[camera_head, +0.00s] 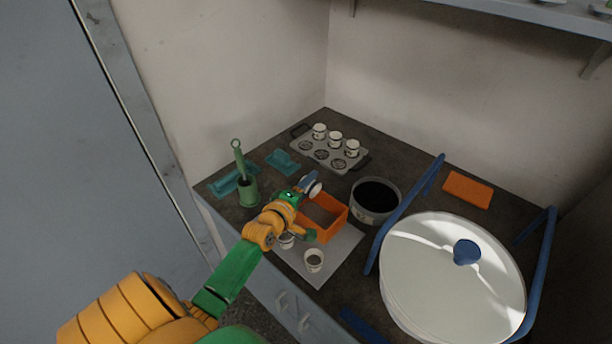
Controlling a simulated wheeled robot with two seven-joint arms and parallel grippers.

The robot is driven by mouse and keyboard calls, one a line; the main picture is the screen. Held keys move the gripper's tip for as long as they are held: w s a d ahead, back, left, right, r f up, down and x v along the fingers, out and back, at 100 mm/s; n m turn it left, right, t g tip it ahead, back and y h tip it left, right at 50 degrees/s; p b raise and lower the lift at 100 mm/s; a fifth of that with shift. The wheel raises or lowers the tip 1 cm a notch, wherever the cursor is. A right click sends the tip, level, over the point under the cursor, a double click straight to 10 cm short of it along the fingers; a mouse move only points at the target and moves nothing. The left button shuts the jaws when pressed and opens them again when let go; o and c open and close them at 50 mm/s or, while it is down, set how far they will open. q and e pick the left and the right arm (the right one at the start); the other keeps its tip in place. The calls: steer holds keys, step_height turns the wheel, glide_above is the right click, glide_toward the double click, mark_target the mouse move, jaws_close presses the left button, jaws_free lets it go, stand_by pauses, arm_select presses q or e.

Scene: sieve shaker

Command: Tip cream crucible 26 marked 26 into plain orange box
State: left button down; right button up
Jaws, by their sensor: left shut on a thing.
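The plain orange box (341,222) stands open at the middle of the bench, on a light grey mat. My left gripper (303,190) is over the box's back left side, shut on a small pale crucible (313,188). The crucible looks tilted, and its number and contents cannot be made out. My arm hides the left part of the box. Two more cream crucibles are near: one (314,261) stands on the mat in front of the box, the other (286,241) is partly hidden by my arm. My right gripper is not in view.
A grey rack (325,155) with several pale crucibles stands at the back. A dark-mouthed round sieve (376,198) is right of the box. A large lidded drum (440,265) between blue bars fills the right. A green holder (249,192) stands left; an orange block (467,190) lies back right.

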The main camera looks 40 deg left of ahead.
arm_select(q)
steer(key=shift+d+r+m+y, duration=0.2)
steer(key=shift+d+m+y, duration=0.1)
steer(key=shift+m, duration=0.6)
steer(key=shift+a, duration=0.1)
